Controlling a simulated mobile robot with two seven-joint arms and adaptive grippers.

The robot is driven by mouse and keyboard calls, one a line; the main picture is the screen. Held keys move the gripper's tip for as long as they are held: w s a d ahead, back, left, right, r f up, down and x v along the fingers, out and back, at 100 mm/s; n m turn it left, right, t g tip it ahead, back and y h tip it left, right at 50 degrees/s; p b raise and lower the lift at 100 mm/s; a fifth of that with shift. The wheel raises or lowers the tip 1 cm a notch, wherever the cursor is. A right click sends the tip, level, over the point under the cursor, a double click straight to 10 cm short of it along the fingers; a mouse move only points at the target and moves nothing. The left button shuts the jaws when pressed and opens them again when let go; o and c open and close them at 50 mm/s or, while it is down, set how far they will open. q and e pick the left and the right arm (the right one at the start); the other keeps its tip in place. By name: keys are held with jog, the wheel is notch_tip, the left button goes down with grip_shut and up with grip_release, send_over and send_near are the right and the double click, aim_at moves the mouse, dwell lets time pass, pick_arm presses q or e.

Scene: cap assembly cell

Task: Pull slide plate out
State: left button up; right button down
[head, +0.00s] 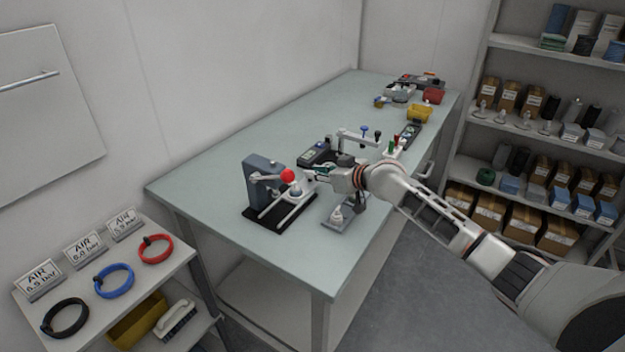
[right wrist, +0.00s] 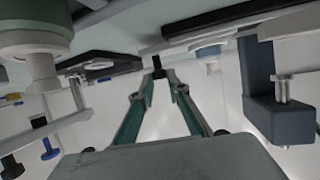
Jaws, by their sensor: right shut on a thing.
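The press fixture (head: 262,182) stands near the front corner of the table, with a grey column, a red ball knob (head: 288,175) and a black base. The slide plate with pale rails (head: 287,208) lies low in front of the column. My right gripper (head: 316,175) is at the fixture's right side, partly hiding it. In the right wrist view its green-padded fingers (right wrist: 160,78) converge on a small black handle (right wrist: 158,65) at the pale plate's edge and are shut on it. The grey column (right wrist: 275,95) shows at the right there. My left gripper is out of view.
A small grey stand (head: 340,216) with a pale part is just below my right gripper. A dark device (head: 316,153) and a lever fixture (head: 357,138) stand behind it. The table's left and middle surface (head: 230,150) is clear. Shelves (head: 545,130) stand at the right.

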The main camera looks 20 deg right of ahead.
jog(key=shift+w+d, duration=0.1)
jog(key=shift+d, duration=0.15)
jog(key=c, duration=1.9)
grip_release()
jog(key=shift+w, duration=0.1)
jog(key=v, duration=1.2)
